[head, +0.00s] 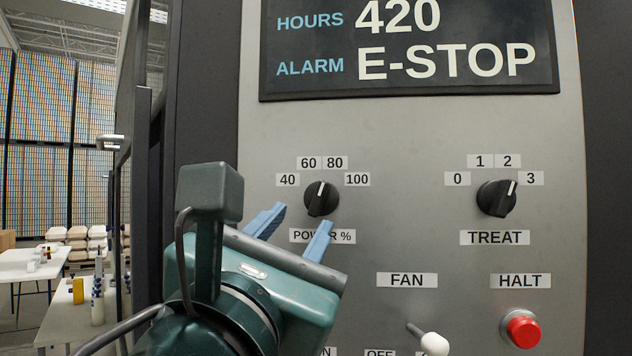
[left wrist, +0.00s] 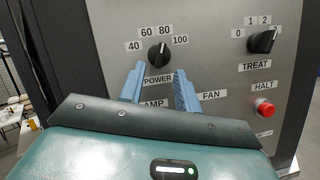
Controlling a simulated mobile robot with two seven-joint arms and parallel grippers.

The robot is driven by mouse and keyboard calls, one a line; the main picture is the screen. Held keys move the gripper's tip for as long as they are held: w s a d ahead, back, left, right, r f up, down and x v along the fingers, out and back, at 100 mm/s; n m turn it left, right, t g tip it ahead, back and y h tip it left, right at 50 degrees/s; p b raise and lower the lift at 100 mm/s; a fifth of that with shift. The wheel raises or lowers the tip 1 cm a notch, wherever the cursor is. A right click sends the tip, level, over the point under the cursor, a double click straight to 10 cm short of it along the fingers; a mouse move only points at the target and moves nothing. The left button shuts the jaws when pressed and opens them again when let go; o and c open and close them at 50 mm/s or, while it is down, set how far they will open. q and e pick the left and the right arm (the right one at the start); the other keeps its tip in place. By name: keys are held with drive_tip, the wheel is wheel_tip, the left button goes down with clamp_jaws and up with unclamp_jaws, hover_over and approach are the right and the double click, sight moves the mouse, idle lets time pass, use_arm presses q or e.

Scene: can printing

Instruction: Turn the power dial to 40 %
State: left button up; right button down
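The power dial (head: 321,199) is a round black knob with a white pointer mark on the grey panel. Labels 40, 60, 80 and 100 arc above it. Its mark points upward, between the 60 and 80 labels. The dial also shows in the left wrist view (left wrist: 159,55). My left gripper (head: 303,217) is open, with two blue fingers spread apart and nothing between them. The fingertips are just below the dial, and the right finger partly covers the POWER % label (head: 343,237). In the left wrist view the dial lies beyond the gap between the fingertips (left wrist: 159,69). My right gripper is out of view.
To the right is the TREAT dial (head: 497,199), its mark pointing up-right toward 3. Below are a FAN toggle switch (head: 433,343) and a red HALT button (head: 523,331). A display (head: 410,85) above reads ALARM E-STOP. White tables (head: 32,264) stand far left.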

sight(317, 200)
use_arm(q)
drive_tip(key=p+x, duration=0.1)
drive_tip(key=x, duration=0.5)
drive_tip(key=shift+c, duration=0.3)
clamp_jaws()
